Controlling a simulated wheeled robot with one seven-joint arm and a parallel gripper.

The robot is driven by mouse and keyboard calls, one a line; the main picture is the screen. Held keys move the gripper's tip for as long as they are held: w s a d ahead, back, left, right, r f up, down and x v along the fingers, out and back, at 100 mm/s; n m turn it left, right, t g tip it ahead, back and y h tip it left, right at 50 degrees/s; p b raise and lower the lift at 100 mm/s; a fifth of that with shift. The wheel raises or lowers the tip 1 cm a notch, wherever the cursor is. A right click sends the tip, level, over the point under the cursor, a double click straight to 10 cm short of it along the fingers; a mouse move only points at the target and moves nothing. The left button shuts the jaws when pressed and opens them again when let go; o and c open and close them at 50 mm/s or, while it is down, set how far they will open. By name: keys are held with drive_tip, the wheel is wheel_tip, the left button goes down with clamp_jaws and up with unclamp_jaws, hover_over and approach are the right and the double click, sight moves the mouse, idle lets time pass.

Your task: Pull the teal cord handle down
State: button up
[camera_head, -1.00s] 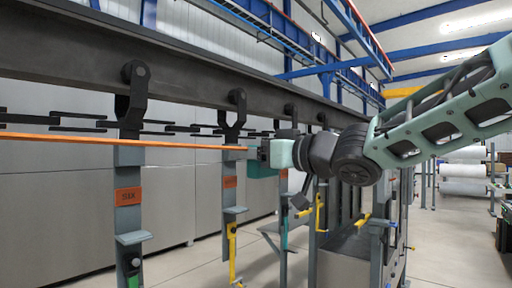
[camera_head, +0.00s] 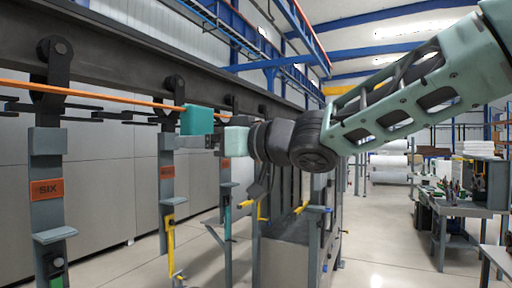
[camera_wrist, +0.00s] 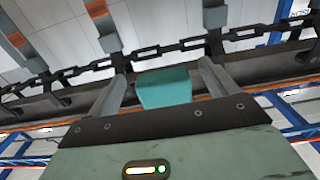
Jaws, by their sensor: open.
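The teal cord handle (camera_head: 197,119) is a small block in the head view, in line with the orange cord (camera_head: 100,93) running in from the left. My gripper (camera_head: 211,141) is just below and to the right of it. In the wrist view the teal handle (camera_wrist: 164,90) appears between the two spread fingers of my gripper (camera_wrist: 162,78). The fingers are open, with a visible gap on the handle's right side. I cannot tell how deep the handle lies between them.
A dark overhead rail (camera_head: 110,52) carries hooks and a chain (camera_head: 110,115). Grey hanging carriers with orange labels (camera_head: 46,189) stand at left. A grey metal cart (camera_head: 285,262) is below my arm. A workbench (camera_head: 450,208) is at right, with open floor between.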

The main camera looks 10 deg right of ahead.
drive_tip(key=b+v, duration=0.2)
drive_tip(key=v, duration=1.1)
